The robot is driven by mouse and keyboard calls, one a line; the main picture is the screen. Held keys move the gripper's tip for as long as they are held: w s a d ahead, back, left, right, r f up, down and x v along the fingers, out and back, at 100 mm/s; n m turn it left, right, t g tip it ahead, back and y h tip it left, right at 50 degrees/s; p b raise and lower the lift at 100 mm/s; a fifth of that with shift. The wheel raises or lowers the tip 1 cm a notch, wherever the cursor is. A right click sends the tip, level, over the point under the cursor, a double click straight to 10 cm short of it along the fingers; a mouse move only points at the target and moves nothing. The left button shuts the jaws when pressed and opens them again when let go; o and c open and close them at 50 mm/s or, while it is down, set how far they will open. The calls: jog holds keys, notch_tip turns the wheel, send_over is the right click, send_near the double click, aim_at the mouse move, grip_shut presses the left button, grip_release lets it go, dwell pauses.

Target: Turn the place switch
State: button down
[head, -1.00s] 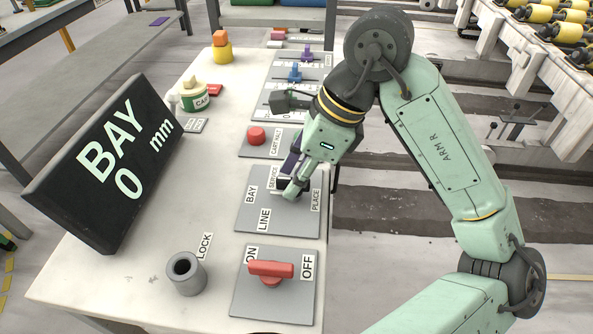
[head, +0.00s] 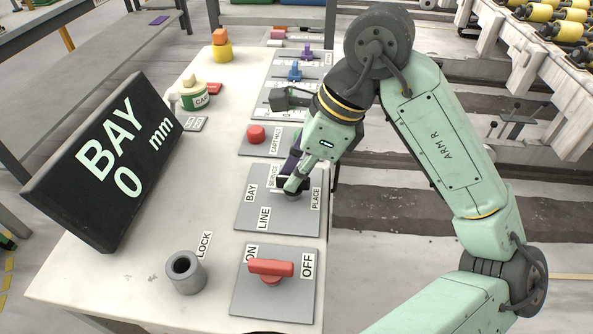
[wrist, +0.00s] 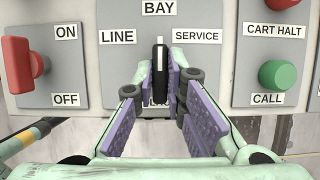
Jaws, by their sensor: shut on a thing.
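The place switch is a dark knob with a white line (wrist: 160,55) on a grey plate (head: 292,222) labelled BAY, LINE, SERVICE and PLACE. In the wrist view the white line points up toward BAY, with LINE at left and SERVICE at right. My gripper (head: 291,185) reaches down to the plate and is shut on the knob. In the wrist view its purple-padded fingers (wrist: 160,88) stand on either side of the knob. In the head view the fingers hide most of the knob. The display (head: 115,165) reads BAY 0 mm.
A red ON/OFF handle (head: 270,269) sits on the plate nearest the camera, beside a grey cup-shaped LOCK part (head: 185,275). A red button (head: 256,133) is on the cart halt plate beyond. Blue (head: 295,73) and purple (head: 308,52) knobs are farther back.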

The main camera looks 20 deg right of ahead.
jog(key=shift+f, duration=0.15)
jog(key=shift+f+m+b, duration=0.15)
jog(key=shift+m+b, duration=0.55)
jog(key=shift+b, duration=0.4)
jog(key=m+t+h+b, duration=0.1)
jog(key=m+b, duration=0.1)
jog(key=b, duration=0.1)
jog(key=shift+s, duration=0.1)
jog(key=m+b, duration=0.2)
jog(key=m+t+h+b, duration=0.1)
jog(key=m+b, duration=0.1)
jog(key=m, duration=0.1)
jog(key=shift+a+r+b, duration=0.15)
jog(key=shift+r+b, duration=0.05)
jog(key=shift+b, duration=0.1)
jog(key=shift+m+h, duration=0.3)
jog(key=shift+m, duration=0.1)
jog(key=c, duration=1.6)
grip_release()
jog(key=shift+c, duration=0.2)
jog(key=shift+r, duration=0.1)
jog(key=shift+s+r, duration=0.1)
